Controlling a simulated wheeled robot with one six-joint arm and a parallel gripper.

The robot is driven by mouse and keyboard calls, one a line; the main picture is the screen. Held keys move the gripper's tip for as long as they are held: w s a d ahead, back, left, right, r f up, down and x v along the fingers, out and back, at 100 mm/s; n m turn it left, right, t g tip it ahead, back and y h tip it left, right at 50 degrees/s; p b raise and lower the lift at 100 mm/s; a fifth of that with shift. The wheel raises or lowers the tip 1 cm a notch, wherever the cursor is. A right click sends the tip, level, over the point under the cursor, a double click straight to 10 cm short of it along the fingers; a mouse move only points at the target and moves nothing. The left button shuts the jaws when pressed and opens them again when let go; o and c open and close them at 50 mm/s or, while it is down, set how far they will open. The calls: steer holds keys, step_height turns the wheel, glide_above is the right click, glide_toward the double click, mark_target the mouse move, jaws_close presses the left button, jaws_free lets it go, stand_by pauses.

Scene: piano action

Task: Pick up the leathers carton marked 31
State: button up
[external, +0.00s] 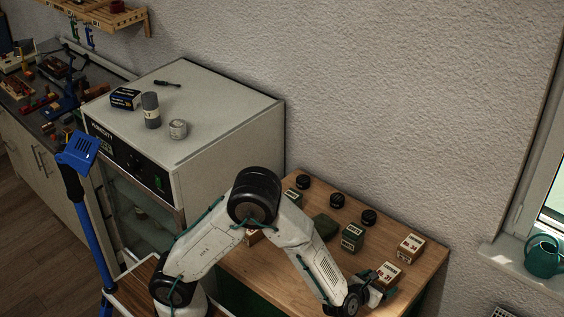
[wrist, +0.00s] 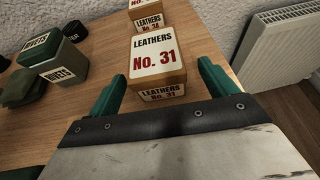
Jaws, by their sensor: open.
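The leathers carton marked No. 31 (wrist: 157,50) is a tan box with a white label and red number, upright on the wooden table in the wrist view. In the external view it is the nearer tan carton (external: 388,271) at the table's right. My gripper (external: 376,288) is open with green fingers. In the wrist view my gripper (wrist: 160,76) has one finger on each side of the carton's near part, with gaps visible. Whether either finger touches it I cannot tell. The dark palm edge stands close before its front face.
Another leathers carton (wrist: 147,15) stands right behind; it also shows in the external view (external: 411,246). A green rivets box (wrist: 62,64) stands left, beside a dark green lump (external: 325,227). Black round jars (external: 337,200) line the wall. A radiator (wrist: 283,50) is at the right.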

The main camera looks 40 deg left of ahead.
mark_target(386, 278)
steer(key=x, duration=0.5)
steer(key=shift+a+f, duration=0.15)
steer(key=shift+f, duration=0.1)
steer(key=c, duration=1.1)
steer(key=shift+r, duration=0.1)
